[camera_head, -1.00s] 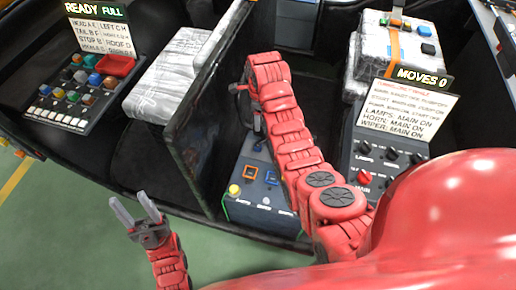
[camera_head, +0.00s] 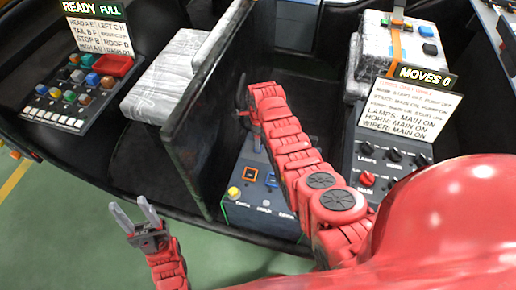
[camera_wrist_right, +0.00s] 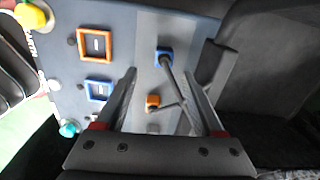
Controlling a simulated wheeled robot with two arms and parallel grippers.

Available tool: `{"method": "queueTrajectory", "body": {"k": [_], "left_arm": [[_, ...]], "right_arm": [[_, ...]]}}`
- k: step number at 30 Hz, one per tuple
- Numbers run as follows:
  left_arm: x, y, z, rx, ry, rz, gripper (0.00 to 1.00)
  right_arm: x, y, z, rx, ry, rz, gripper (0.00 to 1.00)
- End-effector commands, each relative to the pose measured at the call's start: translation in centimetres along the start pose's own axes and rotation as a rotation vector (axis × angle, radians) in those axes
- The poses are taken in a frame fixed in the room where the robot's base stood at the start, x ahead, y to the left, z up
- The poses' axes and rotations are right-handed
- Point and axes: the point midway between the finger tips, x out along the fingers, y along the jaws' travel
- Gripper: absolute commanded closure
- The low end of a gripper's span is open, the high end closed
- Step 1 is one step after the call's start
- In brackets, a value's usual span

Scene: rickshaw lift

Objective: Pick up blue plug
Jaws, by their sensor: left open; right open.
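The blue plug (camera_wrist_right: 164,57) stands on the grey panel in the right wrist view, with a dark cable running from it down to the right. An orange plug (camera_wrist_right: 152,101) sits nearer, with its own cable. My right gripper (camera_wrist_right: 160,76) is open over the panel; the blue plug lies just beyond the fingertips, ungripped. In the head view my right gripper (camera_head: 244,98) is mostly hidden by its own arm, above the panel's far end. My left gripper (camera_head: 134,216) is open and empty over the green floor.
The panel (camera_head: 250,212) carries an orange socket (camera_wrist_right: 95,44), a blue socket (camera_wrist_right: 98,90) and a yellow button (camera_wrist_right: 30,17). A dark upright partition (camera_head: 190,135) stands left of it. A switch box (camera_head: 385,160) stands right.

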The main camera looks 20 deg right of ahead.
Motion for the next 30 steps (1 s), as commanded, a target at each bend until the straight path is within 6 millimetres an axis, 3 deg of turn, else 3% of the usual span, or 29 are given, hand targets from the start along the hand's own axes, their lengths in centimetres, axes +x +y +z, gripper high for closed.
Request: {"method": "queueTrajectory", "body": {"k": [12,15,26,30], "left_arm": [[-1.0,0.1,0.2,0.000,0.000,0.000,0.50],[-2.6,0.1,0.4,0.000,0.000,0.000,0.50],[-2.8,0.1,0.5,0.000,0.000,0.000,0.50],[-2.8,0.1,0.5,0.000,0.000,0.000,0.50]], "right_arm": [[2.8,-0.6,0.0,0.000,0.002,0.002,0.30],[4.6,-0.5,0.0,0.001,0.002,0.003,0.30],[4.9,-0.6,0.1,0.000,0.000,0.000,0.30],[4.9,-0.6,0.1,0.000,0.000,0.000,0.52]]}}
